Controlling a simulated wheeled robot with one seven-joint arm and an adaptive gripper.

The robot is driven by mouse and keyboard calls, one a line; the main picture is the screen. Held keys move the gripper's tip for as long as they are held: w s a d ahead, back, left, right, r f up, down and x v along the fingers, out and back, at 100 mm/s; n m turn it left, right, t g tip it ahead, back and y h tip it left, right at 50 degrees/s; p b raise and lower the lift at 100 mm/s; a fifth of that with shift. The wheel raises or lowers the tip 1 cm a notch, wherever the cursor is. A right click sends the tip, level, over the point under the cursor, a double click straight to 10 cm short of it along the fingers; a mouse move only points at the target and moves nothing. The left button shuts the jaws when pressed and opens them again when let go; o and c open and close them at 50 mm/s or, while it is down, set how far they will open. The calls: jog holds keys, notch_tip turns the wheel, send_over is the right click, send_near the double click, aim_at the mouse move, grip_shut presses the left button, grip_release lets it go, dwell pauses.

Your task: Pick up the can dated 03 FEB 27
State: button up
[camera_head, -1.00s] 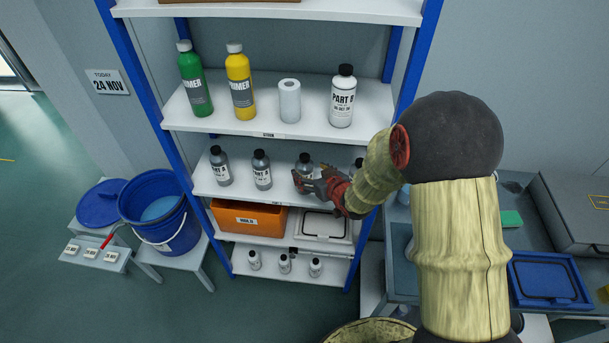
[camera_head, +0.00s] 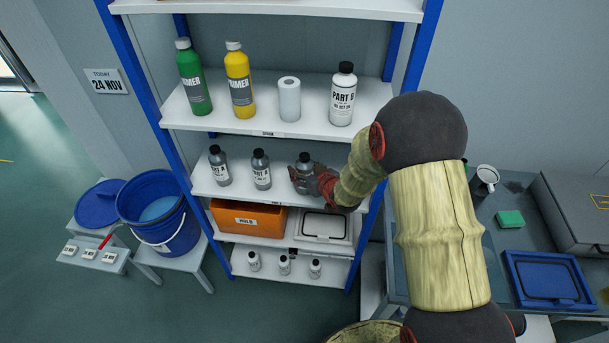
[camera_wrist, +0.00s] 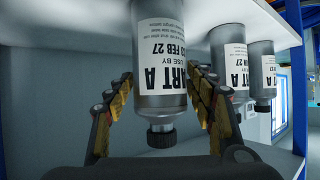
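In the wrist view, which is upside down, a grey can (camera_wrist: 160,95) with a white PART A label stands between my fingers. Its use-by date reads 3 FEB 27, with the first digit partly cut off. My gripper (camera_wrist: 162,85) is open around it, one finger on each side, with small gaps showing. In the head view this can (camera_head: 305,159) is the third from the left on the middle shelf, and my gripper (camera_head: 308,180) partly covers it. Two similar cans (camera_head: 261,170) (camera_head: 219,166) stand to its left.
The blue-posted shelf unit has an upper shelf board (camera_head: 215,118) close above the cans. On it stand green (camera_head: 195,85) and yellow (camera_head: 240,88) bottles, a white roll (camera_head: 289,100) and a PART B bottle (camera_head: 342,95). An orange bin (camera_head: 248,217) sits below.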

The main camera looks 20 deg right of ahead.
jog(key=c, duration=1.3)
jog(key=shift+w+r, duration=0.1)
jog(key=shift+r, duration=0.1)
